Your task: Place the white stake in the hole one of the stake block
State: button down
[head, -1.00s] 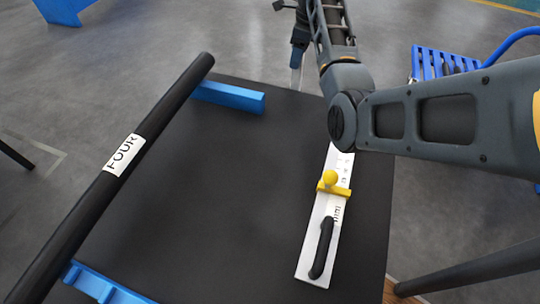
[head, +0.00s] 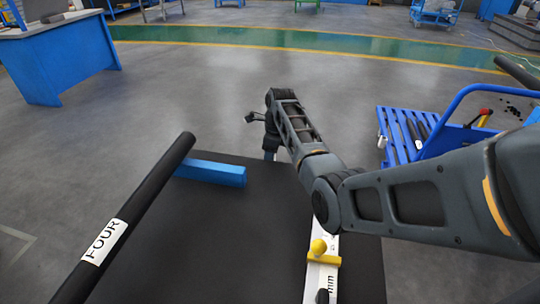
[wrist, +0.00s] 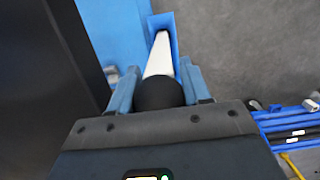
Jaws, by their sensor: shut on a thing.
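My gripper (wrist: 158,88) has blue fingers on either side of a black rounded end. It is shut on the white stake (wrist: 160,58), which extends away from that end in the wrist view. The far end of the stake meets or overlaps a narrow blue piece (wrist: 164,24); I cannot tell whether it is inside it. In the head view my gripper (head: 270,154) hangs beyond the far edge of the black table, its fingertips mostly hidden. I cannot identify the stake block or its hole one.
A blue slatted cart (head: 405,135) stands at right. Open floor lies beyond the table.

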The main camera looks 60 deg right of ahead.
dwell(0.3)
jog(key=shift+c, duration=2.4)
grip_release()
jog(key=shift+f, duration=0.1)
jog(key=r, duration=0.4)
jog(key=s+r, duration=0.1)
jog(key=r, duration=0.7)
jog(key=shift+s+d+r, duration=0.1)
jog(key=shift+s+d, duration=0.2)
jog(key=shift+d, duration=0.05)
